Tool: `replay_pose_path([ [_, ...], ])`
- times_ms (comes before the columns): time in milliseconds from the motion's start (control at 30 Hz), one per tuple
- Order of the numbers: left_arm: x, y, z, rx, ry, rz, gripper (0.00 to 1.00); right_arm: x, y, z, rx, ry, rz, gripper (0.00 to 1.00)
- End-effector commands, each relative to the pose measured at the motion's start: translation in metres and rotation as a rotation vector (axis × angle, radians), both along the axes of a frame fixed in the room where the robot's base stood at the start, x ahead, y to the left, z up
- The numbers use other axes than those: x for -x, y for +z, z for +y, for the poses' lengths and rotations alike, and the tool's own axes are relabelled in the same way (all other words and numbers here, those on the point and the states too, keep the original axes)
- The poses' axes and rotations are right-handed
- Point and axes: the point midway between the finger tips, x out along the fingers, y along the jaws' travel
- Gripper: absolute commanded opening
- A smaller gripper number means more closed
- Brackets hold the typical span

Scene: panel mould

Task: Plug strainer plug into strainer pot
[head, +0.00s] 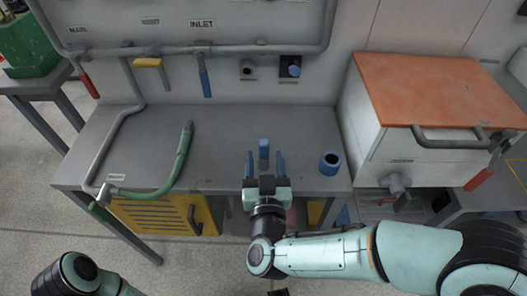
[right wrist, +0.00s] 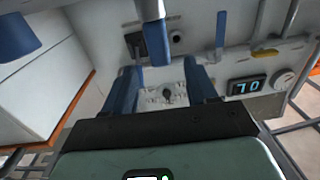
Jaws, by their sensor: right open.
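A small blue cylinder (head: 264,149), which I take as the strainer plug, stands upright near the front of the grey bench. A wider blue pot (head: 330,163) with a dark open top, likely the strainer pot, stands to its right. My right gripper (head: 265,157) is open, its two blue fingers on either side of the line to the plug, with the plug at about their tips. In the right wrist view the plug (right wrist: 155,38) shows at the top between the fingers, and the pot (right wrist: 17,36) shows top left. My left gripper is out of view; only part of my left arm shows.
A green hose (head: 182,160) lies on the bench (head: 225,135) at left. A white cabinet with an orange top (head: 435,85) stands close on the right. Wall fittings (head: 247,68) and a blue-handled lever (head: 206,84) are behind. The bench behind the plug is clear.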

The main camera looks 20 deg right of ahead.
Motion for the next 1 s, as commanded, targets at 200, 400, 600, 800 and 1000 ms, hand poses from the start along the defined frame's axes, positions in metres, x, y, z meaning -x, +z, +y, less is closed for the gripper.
replay_pose_path([
  [200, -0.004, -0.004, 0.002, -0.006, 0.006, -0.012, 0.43, -0.019, -0.001, -0.004, 0.0, 0.001, 0.0, 0.57],
  [400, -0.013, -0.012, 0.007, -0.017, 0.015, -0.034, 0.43, -0.043, -0.005, -0.01, 0.0, -0.001, 0.0, 0.57],
  [600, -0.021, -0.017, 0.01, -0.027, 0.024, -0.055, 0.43, -0.067, -0.005, -0.015, 0.0, 0.001, 0.0, 0.57],
  [800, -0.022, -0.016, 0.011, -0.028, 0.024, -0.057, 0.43, -0.07, -0.004, -0.015, 0.001, 0.003, 0.0, 0.57],
  [1000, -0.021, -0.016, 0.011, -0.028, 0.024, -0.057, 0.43, -0.07, -0.004, -0.015, 0.0, 0.003, 0.0, 0.18],
])
